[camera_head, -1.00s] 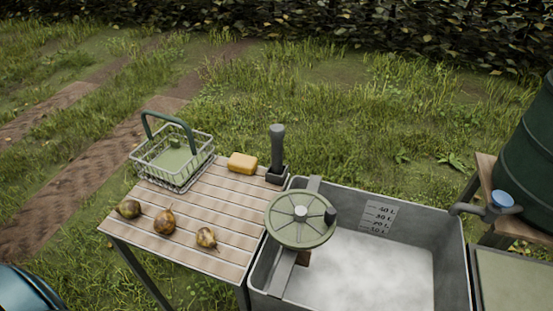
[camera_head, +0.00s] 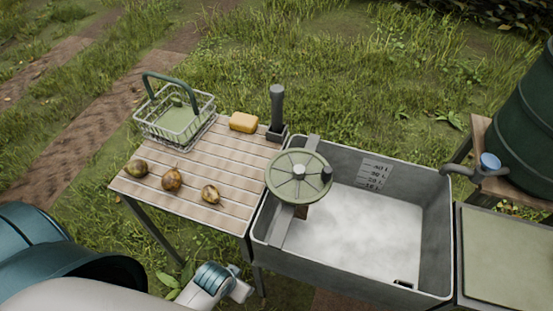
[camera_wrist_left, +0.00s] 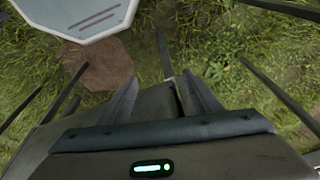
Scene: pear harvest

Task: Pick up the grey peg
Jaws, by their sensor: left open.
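The grey peg (camera_head: 277,103) stands upright in a dark square holder (camera_head: 277,133) at the back right corner of the slatted table (camera_head: 222,205). Nothing touches its upper part. My left arm comes in at the lower left of the head view, below the table's front edge and well away from the peg. My left gripper (camera_wrist_left: 162,90) shows in the left wrist view, with its two fingers apart and nothing between them. Grass and thin dark bars lie beyond it, and the peg does not show there. My right gripper is in neither view.
Several pears (camera_head: 172,179) lie along the table's front. A basin (camera_head: 437,235) with a green wheel (camera_head: 298,177) adjoins the table's right side. A barrel (camera_head: 522,135) stands far right.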

